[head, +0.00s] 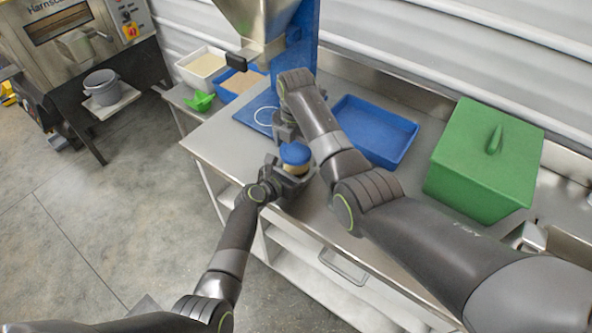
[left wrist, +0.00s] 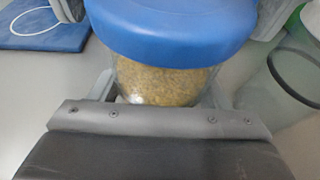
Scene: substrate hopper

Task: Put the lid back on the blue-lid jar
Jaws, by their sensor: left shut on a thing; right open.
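The jar (left wrist: 165,84) is clear and filled with yellowish grains. Its blue lid (left wrist: 172,32) sits on top of it; I cannot tell whether it is fastened. In the head view the blue lid (head: 295,153) shows above the jar at the table's front edge. My left gripper (head: 291,178) is shut around the jar and holds it upright or nearly so. My right gripper (head: 285,128) is open, just behind the lid, and partly hidden by its own arm. Grey parts flank the lid at the top of the left wrist view, probably its fingers.
A blue tray (head: 400,160) and a green lidded box (head: 485,165) stand right on the steel table. A blue mat (head: 250,117) lies below the metal hopper (head: 258,22). A white bin (head: 200,62), a blue bin (head: 228,92) and a green scoop (head: 200,102) are on the left.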

